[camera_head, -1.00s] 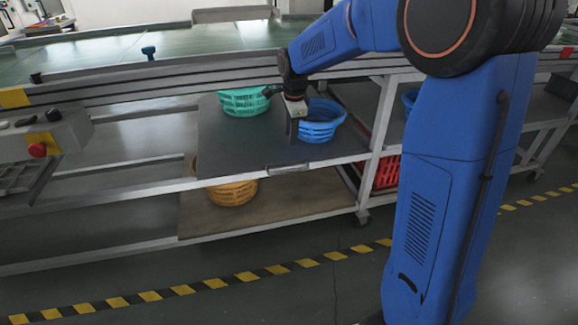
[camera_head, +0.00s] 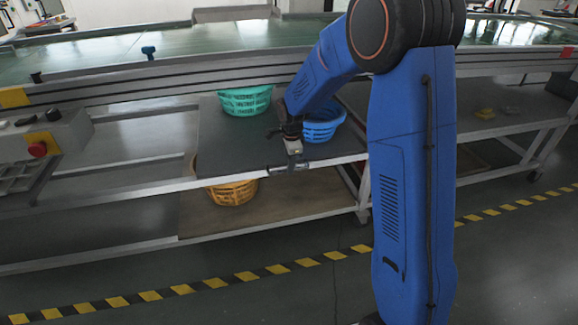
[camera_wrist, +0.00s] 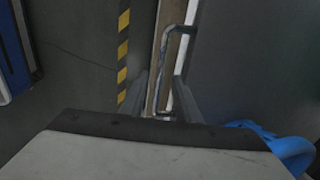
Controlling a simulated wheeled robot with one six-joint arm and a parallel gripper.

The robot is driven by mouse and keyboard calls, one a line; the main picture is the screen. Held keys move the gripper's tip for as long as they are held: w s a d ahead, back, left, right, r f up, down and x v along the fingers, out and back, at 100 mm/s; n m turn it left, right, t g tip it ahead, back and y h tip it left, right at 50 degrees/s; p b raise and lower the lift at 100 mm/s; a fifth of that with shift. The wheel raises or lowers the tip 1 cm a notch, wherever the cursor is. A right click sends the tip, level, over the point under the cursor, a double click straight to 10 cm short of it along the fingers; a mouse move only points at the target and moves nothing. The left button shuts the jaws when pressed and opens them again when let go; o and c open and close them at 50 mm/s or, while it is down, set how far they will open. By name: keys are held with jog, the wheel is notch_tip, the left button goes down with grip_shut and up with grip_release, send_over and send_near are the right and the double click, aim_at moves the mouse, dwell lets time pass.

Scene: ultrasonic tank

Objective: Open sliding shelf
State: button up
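The dark grey sliding shelf (camera_head: 228,148) lies flat on the middle level of the rack, its front edge level with the rack's front rail. A bar handle (camera_head: 277,172) sits on that front edge and also shows in the wrist view (camera_wrist: 166,60). My gripper (camera_head: 295,160) is at the handle, pointing down. In the wrist view my gripper (camera_wrist: 160,100) is open, its two fingers spread with the near end of the handle between them. I cannot tell whether either finger touches it.
A green basket (camera_head: 243,101) and a blue basket (camera_head: 322,131) stand on the sliding shelf; the blue one is close behind my gripper. An orange basket (camera_head: 232,193) stands on the lower brown shelf (camera_head: 290,200). The floor in front is clear up to the striped line (camera_head: 245,276).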

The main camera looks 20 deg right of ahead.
jog(key=shift+w+f, duration=0.1)
jog(key=shift+f, duration=0.45)
grip_shut()
